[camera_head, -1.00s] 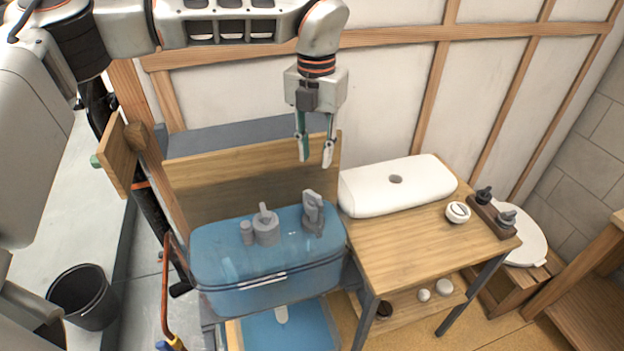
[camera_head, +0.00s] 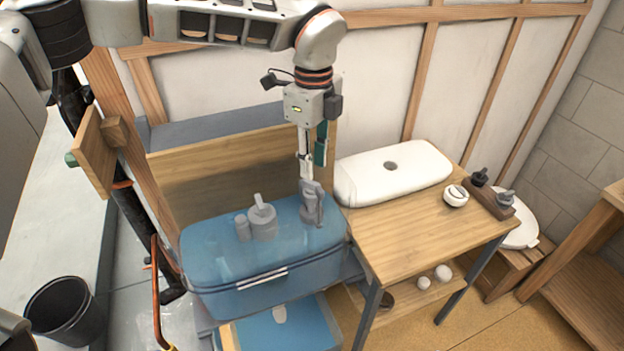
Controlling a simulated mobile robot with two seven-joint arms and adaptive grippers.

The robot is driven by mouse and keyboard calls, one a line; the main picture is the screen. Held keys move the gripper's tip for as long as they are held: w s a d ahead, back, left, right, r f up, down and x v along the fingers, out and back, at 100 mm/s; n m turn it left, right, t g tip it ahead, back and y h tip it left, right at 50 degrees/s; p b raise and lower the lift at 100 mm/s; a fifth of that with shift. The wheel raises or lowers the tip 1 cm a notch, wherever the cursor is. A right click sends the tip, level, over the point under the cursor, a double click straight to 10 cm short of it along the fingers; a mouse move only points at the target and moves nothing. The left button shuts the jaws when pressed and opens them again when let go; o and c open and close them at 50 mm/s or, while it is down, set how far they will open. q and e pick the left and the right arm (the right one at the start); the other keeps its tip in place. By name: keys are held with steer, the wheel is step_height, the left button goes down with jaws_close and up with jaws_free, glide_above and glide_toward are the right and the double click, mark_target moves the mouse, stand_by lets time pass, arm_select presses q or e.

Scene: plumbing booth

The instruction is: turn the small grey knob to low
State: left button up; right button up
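Several grey fittings stand on the translucent blue box (camera_head: 215,270). A small grey knob (camera_head: 242,228) is at the left, beside a larger round grey knob (camera_head: 263,222) with an upright lever. To their right is a tall grey fitting (camera_head: 312,208). I cannot tell which one the task means, and no low mark is readable. My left gripper (camera_head: 312,172) points down above the tall fitting. Its two fingers are apart with nothing visible between them. One fingertip overlaps the fitting's top in the picture; contact cannot be told. My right gripper is out of view.
The wooden table (camera_head: 410,235) at right carries a white rounded case (camera_head: 385,177), a white round knob (camera_head: 456,196) and a dark block with two grey knobs (camera_head: 488,202). A wooden board (camera_head: 215,180) stands behind the blue box. A black bin (camera_head: 65,310) is at lower left.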

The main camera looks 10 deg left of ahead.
mark_target(313, 183)
arm_select(q)
steer(key=shift+f, duration=2.7)
jaws_close()
